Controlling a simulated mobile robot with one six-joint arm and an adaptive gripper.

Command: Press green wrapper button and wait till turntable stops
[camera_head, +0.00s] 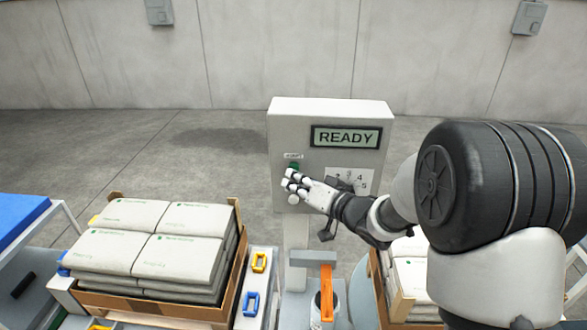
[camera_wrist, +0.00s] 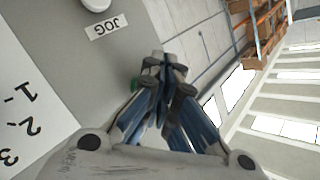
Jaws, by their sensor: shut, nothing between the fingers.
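The white control box (camera_head: 282,125) stands upright on a post, and its display (camera_head: 346,137) reads READY. The green button (camera_head: 294,166) is on the left of the box front, under a small label. My gripper (camera_head: 287,181) is shut and empty, with its fingertips at or just below the green button. I cannot tell whether they touch it. In the wrist view the shut fingers (camera_wrist: 163,62) are beside the box face, and a bit of green (camera_wrist: 135,84) shows behind them. The turntable cannot be clearly made out.
A white button (camera_head: 293,199) sits below the green one, by a JOG label (camera_wrist: 108,26). A numbered panel (camera_head: 349,177) is to its right. Stacked bags (camera_head: 150,235) fill a tray at left. More bags (camera_head: 408,265) stand at right, partly behind my arm.

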